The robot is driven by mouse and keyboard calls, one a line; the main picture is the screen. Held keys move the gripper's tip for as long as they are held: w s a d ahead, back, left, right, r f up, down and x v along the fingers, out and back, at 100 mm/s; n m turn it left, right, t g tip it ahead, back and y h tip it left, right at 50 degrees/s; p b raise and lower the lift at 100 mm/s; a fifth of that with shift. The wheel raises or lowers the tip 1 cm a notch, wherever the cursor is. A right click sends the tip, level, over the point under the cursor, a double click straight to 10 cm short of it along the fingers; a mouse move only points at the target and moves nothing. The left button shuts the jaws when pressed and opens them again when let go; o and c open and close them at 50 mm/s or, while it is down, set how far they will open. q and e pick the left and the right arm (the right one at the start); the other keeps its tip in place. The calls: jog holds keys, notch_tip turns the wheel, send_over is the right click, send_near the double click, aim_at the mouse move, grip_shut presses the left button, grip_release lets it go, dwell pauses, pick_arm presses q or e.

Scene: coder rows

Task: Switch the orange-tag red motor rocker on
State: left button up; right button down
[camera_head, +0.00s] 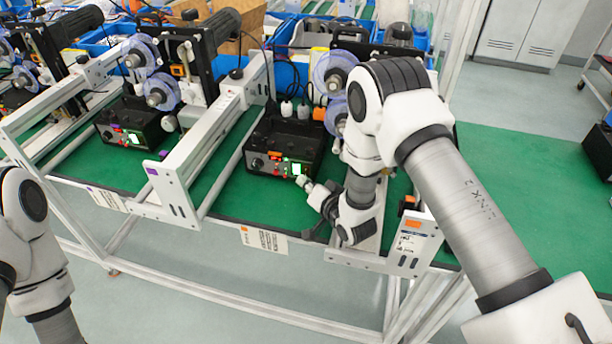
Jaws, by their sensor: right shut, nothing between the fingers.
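The black control box (262,140) of the orange-tagged station stands on the green mat near the middle. Its front panel carries a knob, a lit green display (296,168) and small red-orange parts (275,155). Which of these is the red rocker, and its position, is too small to tell. Orange tags show on the station's white end plate (412,240) and on its paper label (263,239). My right gripper (303,182) is shut and empty, its tip just in front of the panel's right part, close to the display. Contact cannot be told. My left arm shows at the left edge, its gripper out of view.
A similar station with a purple tag (152,171) and its own control box (133,125) stands to the left. A white frame rail (215,125) separates the two. Clear spools (335,70) hang above the box's right side. Green mat lies open at the right.

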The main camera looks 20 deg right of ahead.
jog(key=shift+w+d+r, duration=0.1)
jog(key=shift+w+d, duration=0.15)
jog(key=shift+w, duration=0.05)
dwell(0.6)
jog(key=shift+s, duration=0.1)
jog(key=shift+s+a+f, duration=0.3)
jog(key=shift+s+f, duration=0.05)
jog(key=shift+s, duration=0.15)
jog(key=shift+a, duration=0.2)
jog(key=s+a, duration=0.1)
jog(key=s+r+p, duration=0.1)
jog(key=shift+s+a, duration=0.35)
jog(key=shift+a, duration=0.05)
jog(key=shift+s+a, duration=0.4)
jog(key=shift+s, duration=0.25)
